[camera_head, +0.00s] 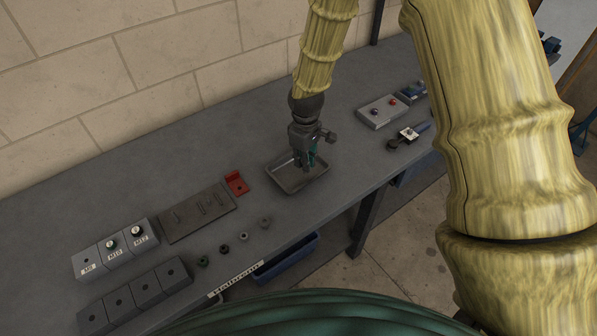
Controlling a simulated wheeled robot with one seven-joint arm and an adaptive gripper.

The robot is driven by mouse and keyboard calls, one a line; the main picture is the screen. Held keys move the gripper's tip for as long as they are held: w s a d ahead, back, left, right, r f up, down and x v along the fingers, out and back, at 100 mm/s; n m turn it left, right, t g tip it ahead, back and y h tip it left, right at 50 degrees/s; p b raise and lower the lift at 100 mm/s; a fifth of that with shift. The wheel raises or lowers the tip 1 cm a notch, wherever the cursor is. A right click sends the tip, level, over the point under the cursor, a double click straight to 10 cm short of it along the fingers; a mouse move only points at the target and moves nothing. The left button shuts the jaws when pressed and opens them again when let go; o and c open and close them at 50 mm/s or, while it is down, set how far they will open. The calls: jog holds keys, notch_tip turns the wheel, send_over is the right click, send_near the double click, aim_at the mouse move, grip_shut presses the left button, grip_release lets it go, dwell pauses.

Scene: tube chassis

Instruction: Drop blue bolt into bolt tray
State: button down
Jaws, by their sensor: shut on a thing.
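My gripper (307,160) points down over the shallow grey metal tray (281,182) on the bench. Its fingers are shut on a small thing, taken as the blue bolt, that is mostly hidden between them. A teal-blue patch shows at the fingers, too small to tell whether it is the bolt or part of the gripper. The fingertips appear within the tray's outline, near its far right part. I cannot tell how high they are above its floor. No loose bolt can be made out in the tray.
A dark flat plate (196,212) and a red bracket (236,184) lie left of the tray. Several small nuts (244,237) line the front. Grey blocks (115,252) stand at the left. A button box (382,111) stands at the right. A blue bin (287,258) is below the bench edge.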

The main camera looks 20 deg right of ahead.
jog(key=shift+s+r, duration=0.1)
jog(key=shift+r, duration=0.05)
jog(key=c, duration=1.4)
grip_release()
jog(key=shift+w+f, duration=0.35)
jog(key=shift+w, duration=0.1)
jog(key=shift+s+r, duration=0.25)
jog(key=shift+s, duration=0.05)
jog(key=shift+w+r, duration=0.25)
jog(key=shift+r, duration=0.15)
jog(key=r, duration=1.1)
jog(key=shift+s, duration=0.2)
